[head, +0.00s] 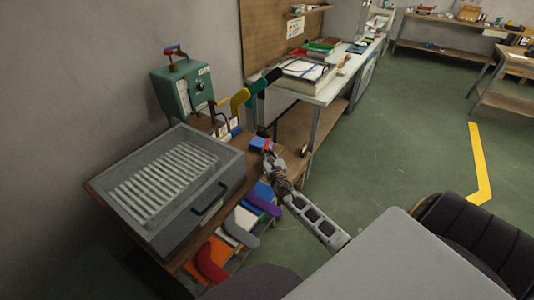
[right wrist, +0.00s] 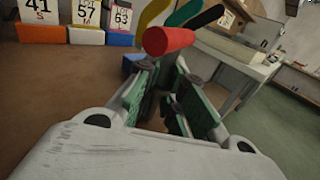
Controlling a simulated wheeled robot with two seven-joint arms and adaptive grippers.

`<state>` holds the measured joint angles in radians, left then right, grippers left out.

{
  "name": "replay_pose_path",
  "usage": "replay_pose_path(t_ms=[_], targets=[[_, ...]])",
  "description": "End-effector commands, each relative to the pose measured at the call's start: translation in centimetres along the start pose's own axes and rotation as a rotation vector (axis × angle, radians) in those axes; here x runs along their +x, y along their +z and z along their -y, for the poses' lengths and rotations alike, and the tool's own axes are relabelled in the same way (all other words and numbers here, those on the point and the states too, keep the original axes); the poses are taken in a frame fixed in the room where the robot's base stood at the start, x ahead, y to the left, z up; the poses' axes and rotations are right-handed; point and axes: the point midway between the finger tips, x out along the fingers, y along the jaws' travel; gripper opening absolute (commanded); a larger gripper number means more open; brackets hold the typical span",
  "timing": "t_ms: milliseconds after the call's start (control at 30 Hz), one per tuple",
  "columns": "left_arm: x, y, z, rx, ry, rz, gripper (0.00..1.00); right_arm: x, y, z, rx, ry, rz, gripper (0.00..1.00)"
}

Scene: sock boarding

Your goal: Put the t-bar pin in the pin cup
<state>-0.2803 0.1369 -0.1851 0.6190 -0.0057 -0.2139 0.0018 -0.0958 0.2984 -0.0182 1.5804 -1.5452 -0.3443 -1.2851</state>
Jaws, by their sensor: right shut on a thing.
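My right gripper (head: 270,155) is over the right edge of the wooden bench. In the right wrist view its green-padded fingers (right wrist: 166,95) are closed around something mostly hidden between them. A red cylinder (right wrist: 168,40), which looks like the t-bar pin's handle, sticks out crosswise beyond the fingertips. A small bit of red also shows at the gripper in the head view (head: 267,145). A small blue block-like thing (head: 258,143), possibly the pin cup, is just left of the gripper. It also shows left of the fingers in the right wrist view (right wrist: 131,64). My left gripper is not in view.
A grey lidded box (head: 165,185) with a ribbed window fills the bench's left part. A green control box (head: 185,92) stands behind it. Yellow (head: 240,99) and black (head: 264,80) boards stand behind the gripper. Numbered cards (right wrist: 87,12) stand in coloured holders. Coloured socks lie below the front.

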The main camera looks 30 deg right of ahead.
Motion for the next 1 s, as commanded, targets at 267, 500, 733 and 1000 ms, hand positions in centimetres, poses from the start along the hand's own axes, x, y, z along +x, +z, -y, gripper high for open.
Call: replay_pose_path(t_ms=[267, 500, 733, 1000], targets=[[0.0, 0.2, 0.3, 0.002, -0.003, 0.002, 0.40, 0.0, 0.0, 0.0, 0.000, 0.000, 0.000, 0.32], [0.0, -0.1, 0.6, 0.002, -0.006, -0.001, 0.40, 0.0, 0.0, 0.0, 0.000, 0.000, 0.000, 0.32], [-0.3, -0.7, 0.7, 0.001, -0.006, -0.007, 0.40, -0.1, 0.3, 0.0, 0.000, 0.000, -0.001, 0.32], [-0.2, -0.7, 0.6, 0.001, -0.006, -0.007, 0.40, -2.1, 0.2, 0.0, -0.001, 0.001, -0.001, 0.32]])
